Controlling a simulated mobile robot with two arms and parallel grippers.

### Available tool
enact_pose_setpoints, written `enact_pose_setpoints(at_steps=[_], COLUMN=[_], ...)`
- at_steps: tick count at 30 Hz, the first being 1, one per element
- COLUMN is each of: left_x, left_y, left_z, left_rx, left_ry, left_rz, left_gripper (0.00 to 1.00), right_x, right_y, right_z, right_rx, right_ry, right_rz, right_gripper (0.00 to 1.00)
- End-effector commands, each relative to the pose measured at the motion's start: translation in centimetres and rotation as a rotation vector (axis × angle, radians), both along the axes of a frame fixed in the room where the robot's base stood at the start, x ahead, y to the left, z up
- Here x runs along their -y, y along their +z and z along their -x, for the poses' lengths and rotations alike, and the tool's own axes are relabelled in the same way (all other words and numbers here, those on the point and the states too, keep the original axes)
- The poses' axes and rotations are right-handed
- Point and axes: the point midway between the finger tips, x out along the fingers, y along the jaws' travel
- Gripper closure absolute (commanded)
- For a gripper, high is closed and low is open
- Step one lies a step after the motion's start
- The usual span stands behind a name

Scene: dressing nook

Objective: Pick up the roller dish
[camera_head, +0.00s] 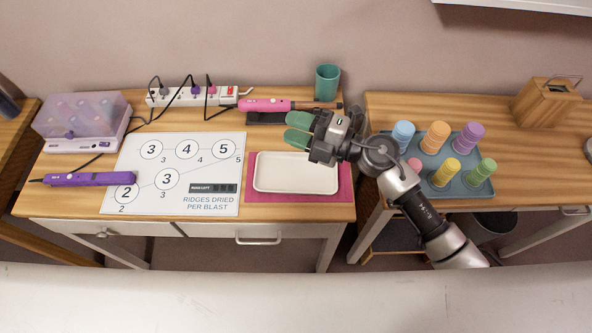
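The roller dish (296,173) looks to be the shallow, empty, cream rectangular dish lying flat on a pink mat (343,183) at the right end of the left table. My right gripper (299,129) has green fingertips spread apart with nothing between them. It appears over the table just behind the dish's far edge, apart from it, with fingers pointing left. The whole dish is visible. My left gripper is not in view.
A blue-grey tray (465,189) with several coloured rollers stands on the right table. Behind the gripper are a pink styling iron (264,105) and a teal cup (327,82). A numbered white sheet (150,195) and purple iron (90,179) lie left.

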Motion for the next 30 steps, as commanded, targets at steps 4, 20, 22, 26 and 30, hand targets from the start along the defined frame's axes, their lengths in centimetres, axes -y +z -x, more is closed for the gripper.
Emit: enact_pose_setpoints(at_steps=[4,20,22,26,30], left_x=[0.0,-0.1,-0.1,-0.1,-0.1], left_y=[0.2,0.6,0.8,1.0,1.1], left_z=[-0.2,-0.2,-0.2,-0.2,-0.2], left_rx=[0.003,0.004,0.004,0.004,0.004], left_ry=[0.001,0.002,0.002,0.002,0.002], left_rz=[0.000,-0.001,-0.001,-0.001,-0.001], left_gripper=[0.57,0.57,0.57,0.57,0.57], right_x=[0.1,12.4,12.2,11.8,11.5], right_y=[-3.7,-8.8,-10.0,-12.0,-13.2], right_z=[1.1,-2.0,-2.0,-2.0,-2.1], right_rx=[0.075,-0.119,-0.122,-0.121,-0.118], right_ry=[0.295,0.405,0.406,0.406,0.405], right_rz=[0.468,1.460,1.462,1.460,1.458], right_gripper=[0.65,0.65,0.65,0.65,0.65])
